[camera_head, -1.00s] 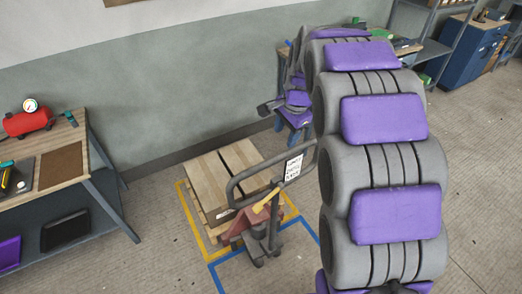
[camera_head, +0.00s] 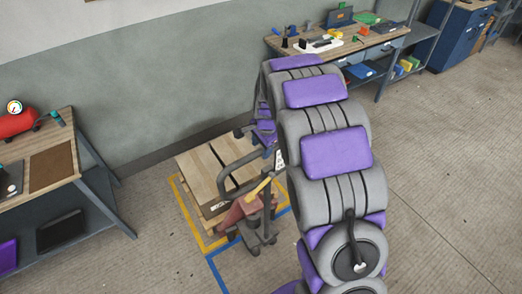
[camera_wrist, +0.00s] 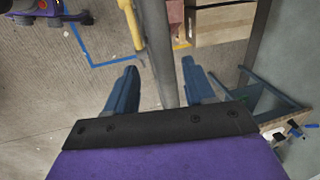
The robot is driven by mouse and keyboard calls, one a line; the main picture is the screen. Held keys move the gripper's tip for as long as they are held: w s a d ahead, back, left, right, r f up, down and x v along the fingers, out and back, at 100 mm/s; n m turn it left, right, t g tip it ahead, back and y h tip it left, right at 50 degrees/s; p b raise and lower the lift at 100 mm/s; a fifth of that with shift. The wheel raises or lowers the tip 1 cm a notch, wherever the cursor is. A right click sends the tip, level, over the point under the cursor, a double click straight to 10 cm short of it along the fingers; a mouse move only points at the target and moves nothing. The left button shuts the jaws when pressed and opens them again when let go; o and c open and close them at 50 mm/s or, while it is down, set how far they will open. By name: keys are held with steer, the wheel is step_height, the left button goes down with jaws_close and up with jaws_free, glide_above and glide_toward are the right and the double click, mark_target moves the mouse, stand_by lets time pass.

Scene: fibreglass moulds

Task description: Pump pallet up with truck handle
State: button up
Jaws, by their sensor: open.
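The pallet truck (camera_head: 247,211) stands at the front of the pallet, with a reddish body and a yellow lever. Its grey loop handle (camera_head: 222,183) is partly hidden behind my arm. In the wrist view the handle's grey bar (camera_wrist: 158,50) runs between the two blue fingers of my gripper (camera_wrist: 158,85), which are open and apart from each other. I cannot tell whether they touch the bar. The wooden pallet (camera_head: 208,214) carries a light wooden load (camera_head: 205,170) and sits on the floor inside yellow and blue tape.
A workbench (camera_head: 92,155) with a red compressor (camera_head: 15,122) stands at the left. Another bench (camera_head: 375,42) with tools is at the back right, beside blue cabinets (camera_head: 455,35). A grey wall is behind the pallet. The right floor is clear.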

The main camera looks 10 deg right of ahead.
mark_target(255, 152)
steer(key=a+f, duration=0.2)
steer(key=a, duration=0.1)
steer(key=shift+w+a+f, duration=0.25)
steer(key=shift+f, duration=0.15)
steer(key=shift+d, duration=1.5)
steer(key=c, duration=0.3)
steer(key=shift+c, duration=0.7)
steer(key=shift+a, duration=0.95)
steer(key=c, duration=0.4)
jaws_close()
steer(key=shift+d, duration=0.1)
